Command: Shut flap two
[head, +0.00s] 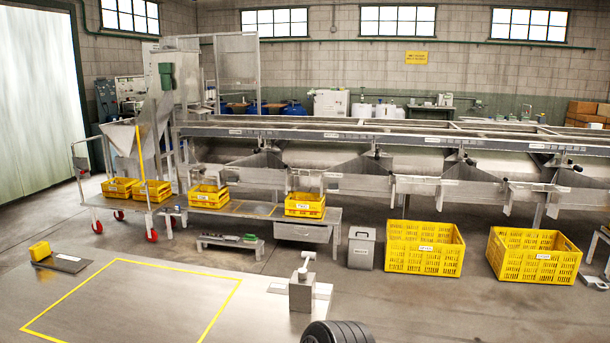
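The roller sizer (330,128) is a long metal machine running across the middle of the head view. Slanted metal chutes or flaps hang along its near side: one left of centre (262,160), one at centre (364,166), one right of it (466,172) and one at the far right (555,187). Small dark knobs or handles show above several of them. The labels on the frame are too small to read, so I cannot tell which is flap two or whether it is open. Neither of my grippers is in view.
Yellow crates stand on a low bench (240,209); two larger ones, a middle crate (425,270) and a right crate (530,275), stand on the floor. A lidded grey bin (361,250) is beside them. A metal table (130,300) with a yellow outline fills the front left.

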